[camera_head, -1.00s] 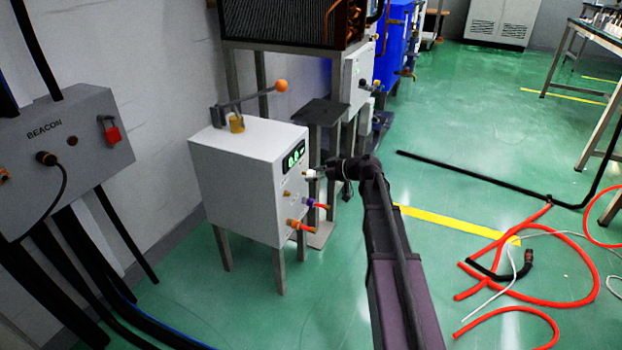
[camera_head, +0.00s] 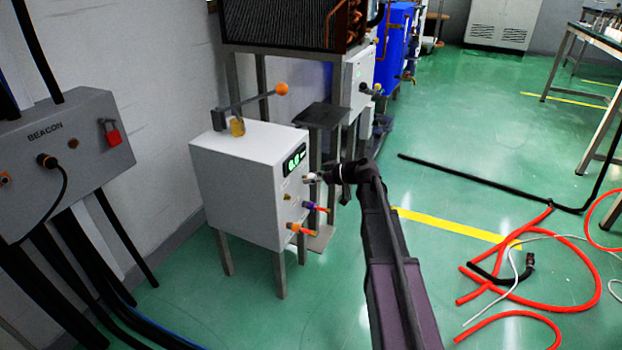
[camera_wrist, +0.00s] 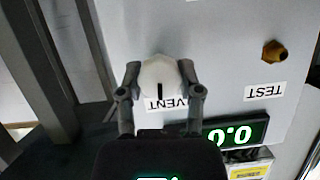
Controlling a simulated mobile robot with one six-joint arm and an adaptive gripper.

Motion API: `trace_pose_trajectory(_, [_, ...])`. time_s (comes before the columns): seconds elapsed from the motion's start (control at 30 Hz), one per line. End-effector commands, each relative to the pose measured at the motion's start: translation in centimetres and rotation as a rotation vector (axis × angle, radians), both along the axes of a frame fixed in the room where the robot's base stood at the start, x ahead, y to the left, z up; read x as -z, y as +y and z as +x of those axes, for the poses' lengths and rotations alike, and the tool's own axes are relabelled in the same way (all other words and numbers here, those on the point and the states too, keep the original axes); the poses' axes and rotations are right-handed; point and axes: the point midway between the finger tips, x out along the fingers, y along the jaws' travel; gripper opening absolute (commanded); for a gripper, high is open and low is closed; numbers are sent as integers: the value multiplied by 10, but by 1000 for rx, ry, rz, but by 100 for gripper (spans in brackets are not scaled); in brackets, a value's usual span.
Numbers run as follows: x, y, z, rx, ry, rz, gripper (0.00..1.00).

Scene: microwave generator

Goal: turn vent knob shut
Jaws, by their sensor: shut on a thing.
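The vent knob (camera_wrist: 159,80) is a white round knob with a dark line mark, on the white panel (camera_wrist: 225,45) in the wrist view, beside an upside-down VENT label (camera_wrist: 168,104). My gripper (camera_wrist: 160,76) is shut on the knob, one finger on each side. In the head view the knob (camera_head: 309,177) is small at the front of the white box (camera_head: 235,185), with my gripper (camera_head: 322,177) at it. The dark line on the knob points along the arm direction, toward the label.
A brass fitting (camera_wrist: 274,52) by a TEST label (camera_wrist: 265,91) and a green display (camera_wrist: 236,133) sit on the same panel. Orange-red fittings (camera_head: 299,229) stick out below the knob. A lever with an orange ball (camera_head: 281,89) tops the box. Red hoses (camera_head: 530,270) lie on the floor at right.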

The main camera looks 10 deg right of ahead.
Motion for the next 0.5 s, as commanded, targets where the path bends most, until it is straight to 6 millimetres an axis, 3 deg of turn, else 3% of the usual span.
trace_pose_trajectory(0.5, [2,-4,4,3,172,126,0])
